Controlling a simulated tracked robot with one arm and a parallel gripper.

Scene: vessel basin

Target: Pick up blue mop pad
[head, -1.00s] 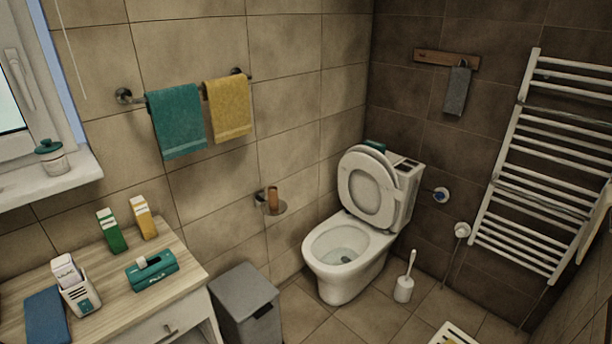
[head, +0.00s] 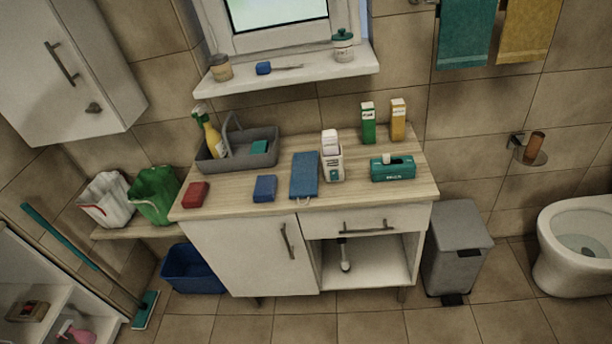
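A flat, oblong blue pad (head: 304,175), which looks like the blue mop pad, lies on the wooden counter top (head: 230,198) near its middle. A small pale loop shows at its front end. A smaller blue block (head: 265,188), like a sponge, lies just to its left, apart from it. A white box-like holder (head: 332,165) stands close at its right. My gripper does not show in the head view.
A grey caddy (head: 262,158) with a spray bottle (head: 211,138) stands behind on the left. A red block (head: 195,195) lies at the left end. A teal dispenser (head: 393,168) sits on the right. A grey bin (head: 455,250) stands right of the cabinet; floor in front is clear.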

